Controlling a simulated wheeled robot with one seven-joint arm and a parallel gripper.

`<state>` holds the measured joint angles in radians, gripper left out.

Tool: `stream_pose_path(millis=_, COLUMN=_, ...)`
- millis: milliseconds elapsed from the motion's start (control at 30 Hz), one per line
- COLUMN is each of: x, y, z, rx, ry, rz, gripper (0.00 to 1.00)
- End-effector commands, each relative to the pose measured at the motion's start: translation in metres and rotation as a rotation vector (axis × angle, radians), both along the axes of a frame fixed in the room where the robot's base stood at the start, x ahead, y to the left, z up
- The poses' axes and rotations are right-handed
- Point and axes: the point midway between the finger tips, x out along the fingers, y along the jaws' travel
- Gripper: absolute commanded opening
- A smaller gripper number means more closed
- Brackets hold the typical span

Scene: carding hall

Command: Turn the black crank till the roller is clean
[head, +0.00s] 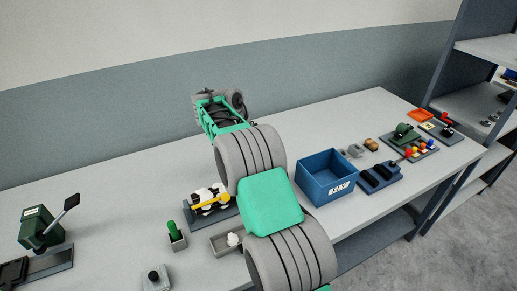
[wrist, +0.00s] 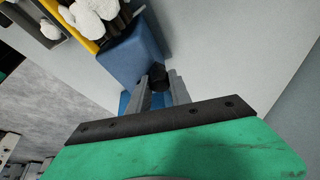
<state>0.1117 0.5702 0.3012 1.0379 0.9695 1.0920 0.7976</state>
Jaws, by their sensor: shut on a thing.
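In the head view the black roller (head: 204,192) lies across its stand on the bench, with white fluff on it and a yellow bar (head: 210,202) along it. In the wrist view white fluff (wrist: 96,18) also shows at the top left, beside a blue block (wrist: 133,50). My gripper (wrist: 160,84) is shut on the black crank (wrist: 159,75), whose knob shows between the two grey fingers. The rest of the crank is mostly hidden. In the head view my arm hides the crank and I cannot make out my gripper.
A small grey tray (head: 220,245) with a white tuft stands in front of the roller. A blue bin (head: 325,192) stands right of my arm. A green lever box (head: 38,228) is at the left, and a green-handled item (head: 177,238) stands nearer. The back left bench is clear.

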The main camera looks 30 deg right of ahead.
Motion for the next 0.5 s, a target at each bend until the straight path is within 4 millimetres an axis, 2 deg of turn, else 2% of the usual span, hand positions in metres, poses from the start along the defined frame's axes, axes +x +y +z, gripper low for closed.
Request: stream_pose_path(millis=500, x=0.0012, y=-0.0044, z=-0.0008, rx=0.000, ry=0.002, rz=-0.082, gripper=0.00)
